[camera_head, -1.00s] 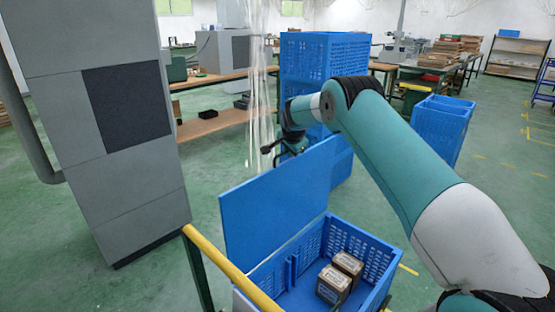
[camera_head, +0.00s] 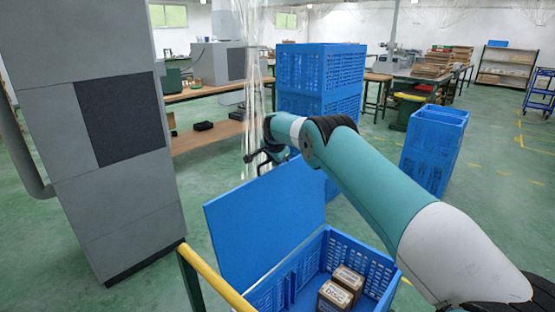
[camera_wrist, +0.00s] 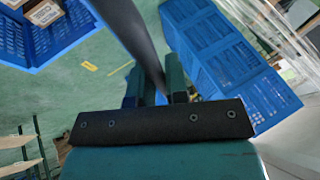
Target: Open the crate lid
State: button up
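The blue crate (camera_head: 373,263) stands at the bottom of the head view, with two small brown boxes (camera_head: 341,287) inside. Its flat blue lid (camera_head: 255,220) is raised on the left side and leans outward, away from the opening. My gripper (camera_head: 259,160) is at the lid's upper edge, partly behind it, so contact is hard to tell there. In the wrist view my gripper's two fingers (camera_wrist: 153,88) are apart, with a dark bar-like shape running up between them that I cannot identify for sure. The crate and a box show at the top left of that view.
A grey cabinet (camera_head: 95,130) stands left. A yellow rail (camera_head: 212,277) runs close to the crate's left side. Stacked blue crates (camera_head: 318,75) stand behind the lid, and another blue crate (camera_head: 433,150) stands right. Green floor between them is open.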

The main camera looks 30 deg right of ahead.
jog(key=o, duration=0.3)
jog(key=shift+a+f, duration=0.1)
jog(key=shift+a, duration=0.05)
jog(key=shift+o, duration=0.2)
jog(key=shift+s, duration=0.1)
jog(key=shift+s+r, duration=0.1)
jog(key=shift+r, duration=0.1)
jog(key=b+v, duration=0.2)
jog(key=v, duration=1.5)
jog(key=shift+r+b, duration=0.2)
jog(key=shift+b, duration=0.1)
